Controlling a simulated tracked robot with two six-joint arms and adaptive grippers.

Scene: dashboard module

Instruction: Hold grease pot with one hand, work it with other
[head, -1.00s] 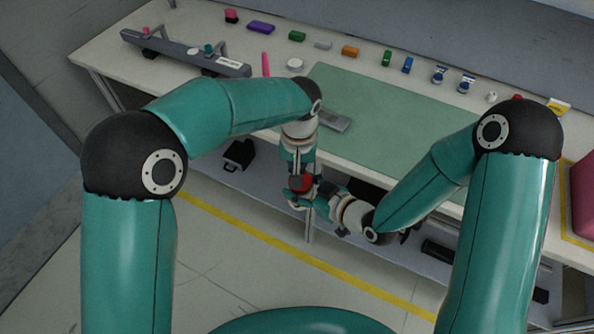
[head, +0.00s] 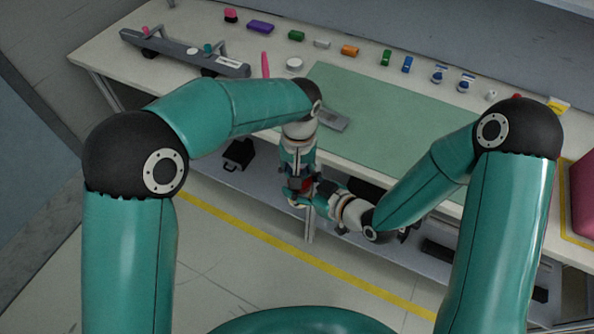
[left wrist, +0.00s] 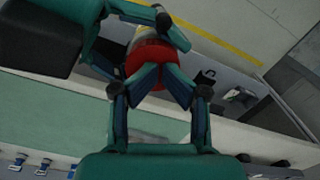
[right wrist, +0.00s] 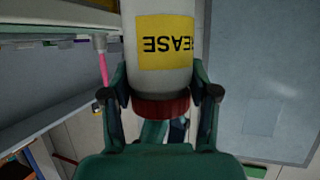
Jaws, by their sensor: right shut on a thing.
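The grease pot is a pale cylinder with a red lid and a yellow label. In the right wrist view the grease pot (right wrist: 158,72) stands between the fingers of my right gripper (right wrist: 160,88), which is shut on it, the lid end nearest the palm. The label reads upside down there. In the left wrist view my left gripper (left wrist: 157,70) has its fingertips together in front of the red lid (left wrist: 150,55); whether they touch it I cannot tell. In the head view both grippers meet in front of the bench, hiding most of the pot.
The bench (head: 120,60) carries a green mat (head: 400,120) with a grey flat piece (head: 333,122) on it. Small coloured parts line its back edge. A grey bar-shaped module (head: 185,55) lies at the left. A lower shelf (head: 215,170) sits below the hands.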

